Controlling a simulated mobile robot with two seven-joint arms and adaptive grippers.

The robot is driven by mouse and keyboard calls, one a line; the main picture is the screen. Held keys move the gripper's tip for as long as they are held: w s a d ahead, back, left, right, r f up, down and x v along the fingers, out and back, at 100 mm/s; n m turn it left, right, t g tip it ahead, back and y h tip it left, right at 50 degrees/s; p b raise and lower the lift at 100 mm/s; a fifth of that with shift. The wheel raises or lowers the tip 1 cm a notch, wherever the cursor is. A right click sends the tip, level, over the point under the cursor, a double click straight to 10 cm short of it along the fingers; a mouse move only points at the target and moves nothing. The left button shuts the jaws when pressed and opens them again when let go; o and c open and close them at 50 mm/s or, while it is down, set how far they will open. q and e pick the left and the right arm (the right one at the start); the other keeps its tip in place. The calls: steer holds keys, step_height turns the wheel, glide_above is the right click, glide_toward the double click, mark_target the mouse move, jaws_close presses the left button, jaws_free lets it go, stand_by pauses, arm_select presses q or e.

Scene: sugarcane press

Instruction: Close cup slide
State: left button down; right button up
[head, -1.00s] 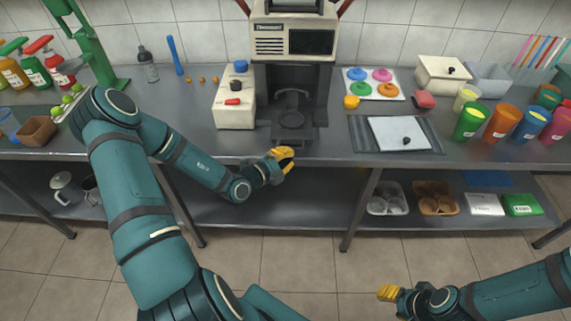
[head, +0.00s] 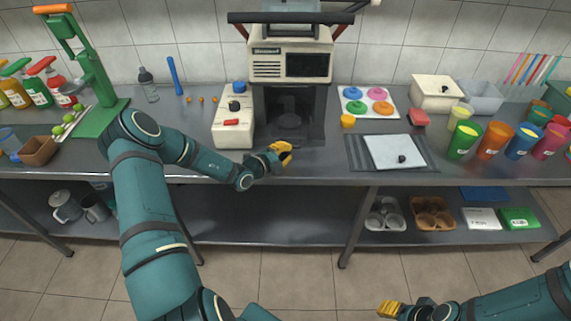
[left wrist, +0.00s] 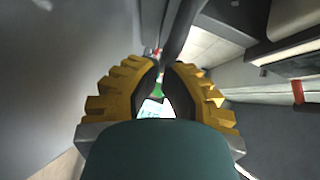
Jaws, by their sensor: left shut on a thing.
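The press (head: 291,62) stands at the back of the steel counter, with a dark bay below its pale body. The cup slide (head: 289,122) is a dark plate with a round rest, low in this bay. My left gripper (head: 283,153) is at the bay's front, near the counter edge. In the left wrist view its yellow fingers (left wrist: 160,85) are close together around a dark bar (left wrist: 182,38), which seems to be part of the slide. The grip itself is partly hidden. My right gripper (head: 388,309) is low at the right, away from the counter; its opening is unclear.
A pale control box (head: 233,122) stands left of the bay. A white board (head: 394,151) on a dark mat, an orange cup (head: 493,140) and other coloured cups are to the right. A green hand press (head: 92,85) stands at far left. The shelf below the gripper is clear.

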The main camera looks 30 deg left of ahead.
arm_select(q)
steer(key=w, duration=0.1)
steer(key=w+a, duration=0.2)
steer(key=w, duration=0.1)
steer(key=shift+w+a, duration=0.1)
steer(key=shift+a, duration=0.15)
arm_select(e)
steer(key=shift+s+f, duration=0.1)
steer(key=shift+f, duration=0.25)
steer(key=shift+r, duration=0.1)
